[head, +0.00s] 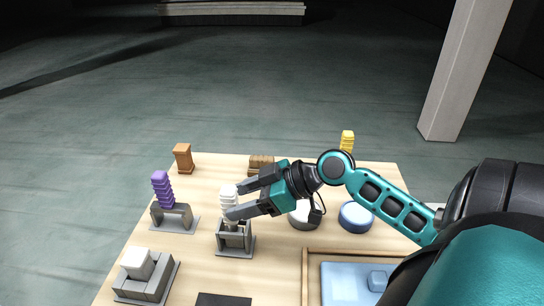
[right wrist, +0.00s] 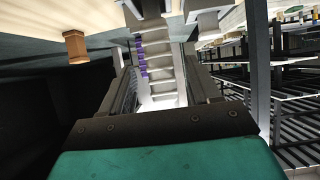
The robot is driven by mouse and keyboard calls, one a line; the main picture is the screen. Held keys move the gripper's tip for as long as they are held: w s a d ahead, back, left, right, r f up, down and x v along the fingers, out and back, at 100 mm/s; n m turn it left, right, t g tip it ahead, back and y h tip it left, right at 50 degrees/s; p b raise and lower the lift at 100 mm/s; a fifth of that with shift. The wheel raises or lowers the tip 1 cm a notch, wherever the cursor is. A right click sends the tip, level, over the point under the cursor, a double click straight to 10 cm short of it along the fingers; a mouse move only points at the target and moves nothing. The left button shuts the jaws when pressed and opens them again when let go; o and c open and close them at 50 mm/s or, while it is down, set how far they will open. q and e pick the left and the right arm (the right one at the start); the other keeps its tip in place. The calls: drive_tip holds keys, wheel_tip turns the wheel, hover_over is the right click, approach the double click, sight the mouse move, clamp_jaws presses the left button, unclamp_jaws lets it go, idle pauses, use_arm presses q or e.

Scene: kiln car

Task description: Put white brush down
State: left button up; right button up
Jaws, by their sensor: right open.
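The white brush (head: 228,194) has a ribbed handle and stands upright in a grey holder (head: 235,250) on the table. My right gripper (head: 236,201) reaches in from the right, its jaws apart on either side of the handle. In the right wrist view the white ribbed handle (right wrist: 158,62) lies between the open fingers. Whether a finger touches it I cannot tell. The foot of the brush is partly hidden in the holder. My left gripper is not in view.
A purple ribbed brush (head: 162,188) stands in another grey holder (head: 174,222) to the left. A white block sits on a grey stand (head: 145,285) at front left. A blue round dish (head: 356,217), a framed blue tray (head: 340,285) and a yellow ribbed thing (head: 347,141) are to the right.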

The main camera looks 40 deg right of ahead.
drive_tip(key=v, duration=1)
idle(0.4)
